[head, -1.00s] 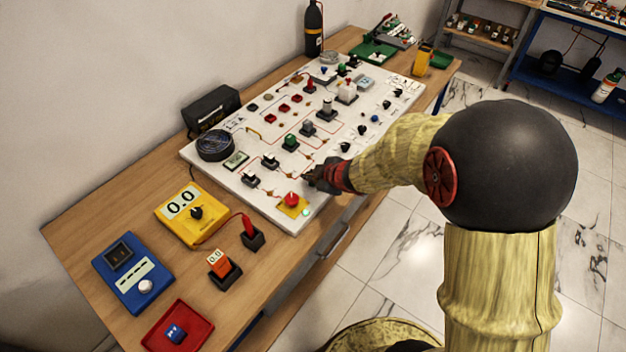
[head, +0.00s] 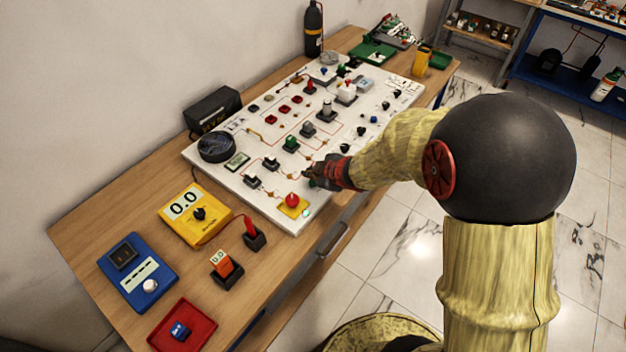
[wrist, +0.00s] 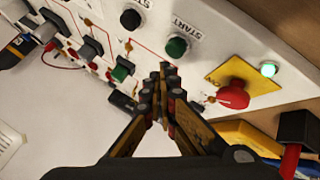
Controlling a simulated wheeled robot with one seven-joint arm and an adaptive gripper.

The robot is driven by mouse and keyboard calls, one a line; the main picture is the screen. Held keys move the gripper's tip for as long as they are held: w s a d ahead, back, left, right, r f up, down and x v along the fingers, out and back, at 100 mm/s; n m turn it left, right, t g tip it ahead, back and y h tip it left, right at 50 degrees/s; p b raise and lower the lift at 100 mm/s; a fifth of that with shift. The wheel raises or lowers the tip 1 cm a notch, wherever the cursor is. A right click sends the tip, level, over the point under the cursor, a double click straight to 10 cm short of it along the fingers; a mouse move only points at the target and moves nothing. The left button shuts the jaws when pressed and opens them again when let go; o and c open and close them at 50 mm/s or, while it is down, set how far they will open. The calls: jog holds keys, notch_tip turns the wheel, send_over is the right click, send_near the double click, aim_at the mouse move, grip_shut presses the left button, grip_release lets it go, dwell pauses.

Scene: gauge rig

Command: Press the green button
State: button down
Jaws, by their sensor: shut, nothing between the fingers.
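The green button (wrist: 177,47) is a round cap in a dark ring, beside the word START on the white panel (wrist: 215,25) in the wrist view. My gripper (wrist: 167,70) is shut and empty. In that picture its fingertips lie just below and left of the button; a gap shows, and contact cannot be made out. In the head view my gripper (head: 307,171) is over the near edge of the panel (head: 262,207), and its fingers and wrist largely hide the button there.
A red mushroom button on a yellow plate (head: 282,211) and a lit green lamp (head: 306,213) are close by. A black knob (wrist: 131,19) and a green-topped switch (wrist: 122,70) sit left of the button. Several switches crowd the panel.

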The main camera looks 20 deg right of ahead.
aim_at(312, 183)
jog(key=shift+r+p, duration=2.2)
jog(key=shift+r, duration=0.2)
jog(key=shift+f, duration=0.1)
jog(key=shift+d+f, duration=0.1)
jog(key=shift+d, duration=0.05)
jog(key=s+d+f+m+g+h, duration=0.25)
jog(key=s+d+m, duration=0.2)
jog(key=d, duration=0.25)
jog(key=s+d+r+m+g+h, duration=0.2)
jog(key=s+d+r+m+h, duration=0.15)
jog(key=s, duration=0.45)
jog(key=s+a+r+m+y, duration=0.1)
jog(key=s+a+r, duration=0.2)
jog(key=s+r, duration=0.2)
jog(key=s+a+r+m+t+y, duration=0.1)
jog(key=s+a+r+m, duration=0.1)
jog(key=s+r, duration=0.4)
jog(key=s+a+r+m+y, duration=0.1)
jog(key=s+a+r, duration=0.4)
jog(key=r, duration=0.4)
jog(key=shift+s+m, duration=0.3)
jog(key=shift+s, duration=0.25)
